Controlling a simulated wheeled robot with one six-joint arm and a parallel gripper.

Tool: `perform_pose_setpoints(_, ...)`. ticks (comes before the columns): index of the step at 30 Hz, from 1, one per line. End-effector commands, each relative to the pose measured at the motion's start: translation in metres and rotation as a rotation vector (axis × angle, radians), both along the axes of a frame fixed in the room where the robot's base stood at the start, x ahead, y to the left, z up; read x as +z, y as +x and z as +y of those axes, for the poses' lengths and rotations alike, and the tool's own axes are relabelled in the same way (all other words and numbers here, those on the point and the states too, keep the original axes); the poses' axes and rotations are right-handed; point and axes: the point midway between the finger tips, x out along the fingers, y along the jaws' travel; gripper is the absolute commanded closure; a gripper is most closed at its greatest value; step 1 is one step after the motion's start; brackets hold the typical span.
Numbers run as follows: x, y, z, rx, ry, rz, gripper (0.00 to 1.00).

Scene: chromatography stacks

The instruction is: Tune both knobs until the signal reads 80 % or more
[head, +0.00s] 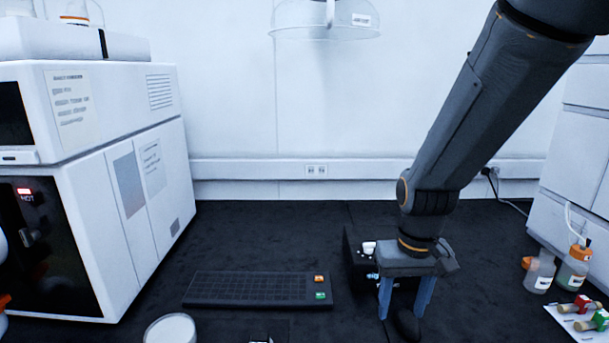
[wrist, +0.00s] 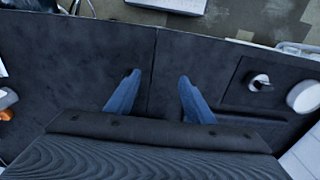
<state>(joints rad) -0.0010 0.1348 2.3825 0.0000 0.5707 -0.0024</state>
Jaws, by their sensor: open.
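My gripper (head: 405,312) hangs pointing down over the black bench, its two blue fingers apart with nothing between them. In the wrist view the open fingers (wrist: 158,80) are over bare bench. A dark box (head: 350,250) stands just behind and left of my gripper in the head view, partly hidden by it. A small white piece (head: 369,247) shows on it; I cannot tell whether this is a knob. In the wrist view a small pale knob-like part (wrist: 260,82) sits on a flat dark panel (wrist: 238,92), right of the fingers. No signal reading is legible.
A white round container (head: 170,328) is at the front left. A large white instrument (head: 130,190) fills the left. Bottles (head: 540,272) and a vial tray (head: 575,325) stand at the right.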

Motion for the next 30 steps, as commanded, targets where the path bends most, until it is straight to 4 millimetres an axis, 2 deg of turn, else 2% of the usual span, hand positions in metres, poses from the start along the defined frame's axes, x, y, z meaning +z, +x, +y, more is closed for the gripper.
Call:
perform_pose_setpoints(1,-0.004,-0.021,0.000,0.001,0.000,-0.002,0.52)
perform_pose_setpoints(3,-0.008,-0.041,0.000,0.002,0.000,-0.005,0.52)
perform_pose_setpoints(7,-0.013,-0.062,0.000,0.003,0.000,-0.008,0.52)
perform_pose_setpoints(30,-0.014,-0.065,0.000,0.003,0.000,-0.006,0.52)
